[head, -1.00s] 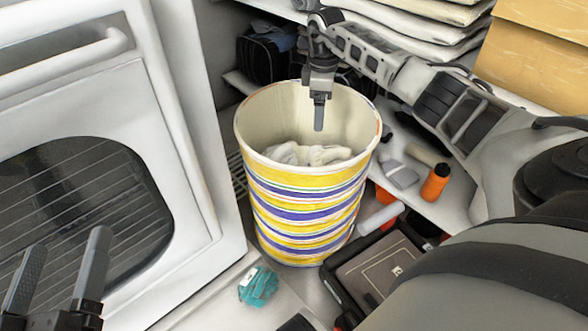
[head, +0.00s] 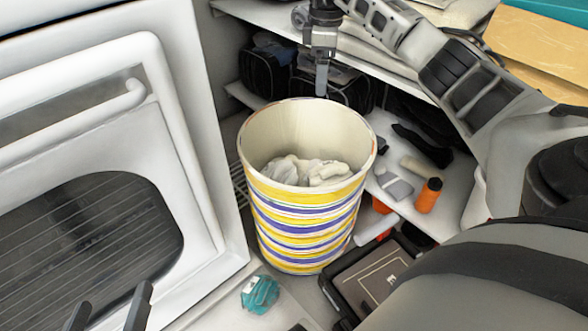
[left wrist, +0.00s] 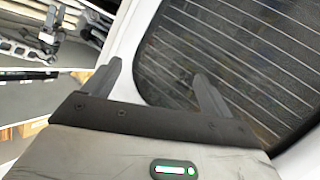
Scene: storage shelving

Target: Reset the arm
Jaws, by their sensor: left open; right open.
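My right gripper (head: 321,80) hangs with its fingers pointing down, just above the back rim of a striped bin. It is open and holds nothing that I can see. My left gripper (head: 110,312) shows only its fingertips at the bottom left of the head view, in front of the white oven. In the left wrist view its two fingers (left wrist: 155,85) stand apart and empty, near the dark oven window (left wrist: 230,60).
The yellow and purple striped bin (head: 305,225) holds white cloth (head: 300,171). A white oven (head: 170,130) stands left. A shelf (head: 455,185) carries an orange bottle (head: 428,195). A teal object (head: 260,293) and a black case (head: 335,292) lie on the floor.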

